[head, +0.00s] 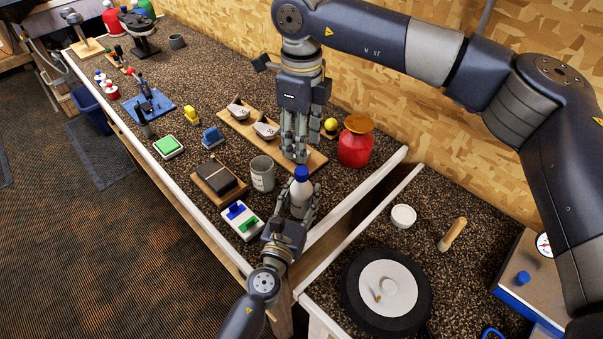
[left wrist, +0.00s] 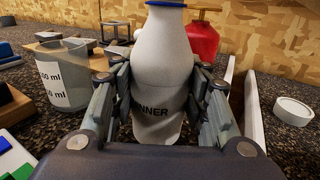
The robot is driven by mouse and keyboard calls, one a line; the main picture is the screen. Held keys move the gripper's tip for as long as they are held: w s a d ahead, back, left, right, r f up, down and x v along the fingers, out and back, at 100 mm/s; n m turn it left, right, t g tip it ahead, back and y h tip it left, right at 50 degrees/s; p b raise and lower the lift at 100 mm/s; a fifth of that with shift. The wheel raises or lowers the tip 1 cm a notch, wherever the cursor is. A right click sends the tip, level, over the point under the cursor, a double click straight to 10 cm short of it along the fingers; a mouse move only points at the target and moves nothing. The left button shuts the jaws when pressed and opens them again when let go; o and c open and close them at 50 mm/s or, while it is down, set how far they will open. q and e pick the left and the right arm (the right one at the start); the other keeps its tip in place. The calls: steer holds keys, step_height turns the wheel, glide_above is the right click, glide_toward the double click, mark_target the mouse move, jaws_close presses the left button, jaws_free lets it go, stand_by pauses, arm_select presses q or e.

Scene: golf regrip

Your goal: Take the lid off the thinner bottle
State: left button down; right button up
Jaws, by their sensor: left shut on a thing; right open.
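A white bottle of thinner (head: 301,195) with a blue lid (head: 302,173) stands upright near the bench's front right corner. Its white body with the letters "NNER" fills the middle of the left wrist view (left wrist: 162,75). My left gripper (head: 292,208) is shut around the bottle's body, one finger on each side. The blue lid is on the bottle; only its lower rim shows in the left wrist view (left wrist: 170,4). My right gripper (head: 297,155) points down just above and behind the lid. It is open and empty, apart from the lid.
A grey measuring cup (head: 262,174) stands just left of the bottle. A red container (head: 355,142) and a wooden board (head: 240,130) with golf club heads are behind. A raised edge (head: 350,205) divides the benches.

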mark_target(302, 170)
steer(key=m, duration=0.7)
steer(key=shift+m, duration=0.4)
steer(key=m, duration=1.8)
steer(key=shift+m, duration=0.4)
steer(key=m, duration=0.4)
steer(key=shift+f, duration=4)
